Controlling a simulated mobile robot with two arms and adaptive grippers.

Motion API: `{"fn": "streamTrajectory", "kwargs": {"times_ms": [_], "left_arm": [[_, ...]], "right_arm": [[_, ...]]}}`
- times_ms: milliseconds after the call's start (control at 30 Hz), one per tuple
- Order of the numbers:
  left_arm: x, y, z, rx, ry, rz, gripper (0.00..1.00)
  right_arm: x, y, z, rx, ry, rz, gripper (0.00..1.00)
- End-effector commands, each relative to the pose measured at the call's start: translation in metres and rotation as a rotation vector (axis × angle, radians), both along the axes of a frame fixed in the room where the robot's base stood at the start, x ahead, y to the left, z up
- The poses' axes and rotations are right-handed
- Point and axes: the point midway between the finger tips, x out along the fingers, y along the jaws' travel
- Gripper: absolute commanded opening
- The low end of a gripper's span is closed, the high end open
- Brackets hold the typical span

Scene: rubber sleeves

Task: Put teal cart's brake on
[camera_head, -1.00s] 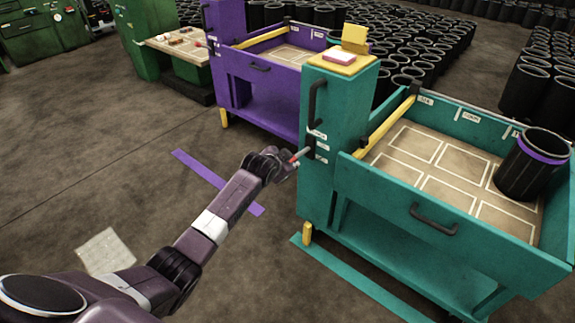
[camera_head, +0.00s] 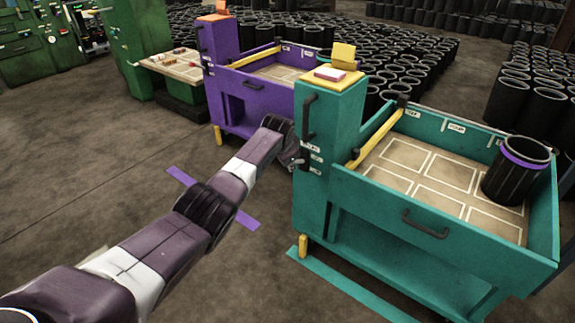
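The teal cart (camera_head: 318,215) stands right of centre, with a tall column at its left end and a shallow bin on its right. The column's left face has a black vertical handle (camera_head: 309,118) and small white labels below it. My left gripper (camera_head: 297,160) is at that face, beside the labels and below the handle. It is small and partly hidden by my wrist, so I cannot tell whether its fingers are open or touching anything. The brake lever cannot be made out behind it. My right gripper is not in view.
A black sleeve with a purple band (camera_head: 515,170) stands in the teal bin's right end. A purple cart (camera_head: 262,105) stands behind, near my forearm. A teal floor strip (camera_head: 350,290) lies before the teal cart. Many black sleeves fill the back. The floor at left is open.

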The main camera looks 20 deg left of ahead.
Motion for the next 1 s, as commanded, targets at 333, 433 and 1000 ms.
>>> {"fn": "streamTrajectory", "kwargs": {"times_ms": [333,433,1000], "left_arm": [[0.0003,0.0005,0.0026,0.008,0.025,0.000,0.00],[0.0005,0.0005,0.0028,0.008,0.024,0.000,0.00],[0.0002,0.0004,0.0022,0.008,0.025,0.000,0.39]], "right_arm": [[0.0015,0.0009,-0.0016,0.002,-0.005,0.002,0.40],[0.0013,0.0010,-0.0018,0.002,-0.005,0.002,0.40],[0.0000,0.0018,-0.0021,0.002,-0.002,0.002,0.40]]}}
